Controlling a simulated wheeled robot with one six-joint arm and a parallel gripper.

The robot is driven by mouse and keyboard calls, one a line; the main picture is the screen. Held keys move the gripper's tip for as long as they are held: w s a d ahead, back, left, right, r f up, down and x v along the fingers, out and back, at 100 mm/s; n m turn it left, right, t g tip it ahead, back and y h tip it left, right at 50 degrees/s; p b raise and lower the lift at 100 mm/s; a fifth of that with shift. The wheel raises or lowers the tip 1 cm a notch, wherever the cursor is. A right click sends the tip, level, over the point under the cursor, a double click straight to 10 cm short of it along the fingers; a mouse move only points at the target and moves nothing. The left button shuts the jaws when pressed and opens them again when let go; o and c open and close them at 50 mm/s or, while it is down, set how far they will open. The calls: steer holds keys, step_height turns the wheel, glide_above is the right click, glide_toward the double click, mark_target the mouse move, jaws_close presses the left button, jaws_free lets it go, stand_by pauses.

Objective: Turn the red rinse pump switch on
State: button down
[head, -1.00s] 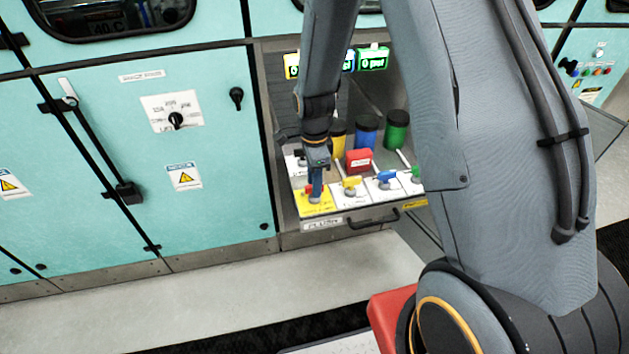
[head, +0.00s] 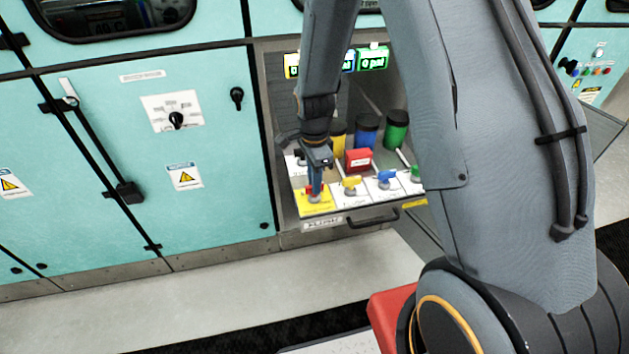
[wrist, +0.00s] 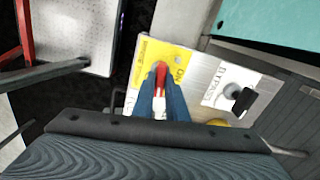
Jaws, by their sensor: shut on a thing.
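The red rinse pump switch (wrist: 160,70) stands on a yellow label plate (wrist: 178,58) marked ON in the wrist view. In the head view the yellow plate (head: 318,204) is at the front left of the open drawer, with the red switch (head: 311,189) partly hidden by my gripper. My gripper (wrist: 162,95) points down over the plate, and its blue fingers are shut on the red switch, one on each side. It also shows in the head view (head: 315,188). The fingers hide part of the switch.
A yellow valve (head: 351,182), a blue valve (head: 386,176) and a green valve stand right of the switch. A red block (head: 358,159) and yellow, blue and green canisters (head: 366,132) are behind. A black bypass knob (wrist: 241,97) is close by. The drawer handle (head: 375,219) projects in front.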

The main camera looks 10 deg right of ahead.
steer(key=n, duration=0.4)
steer(key=shift+p, duration=0.35)
steer(key=n, duration=0.8)
steer(key=shift+p, duration=0.4)
steer(key=shift+n, duration=2.1)
steer(key=c, duration=1.8)
jaws_free()
steer(key=shift+o, duration=0.2)
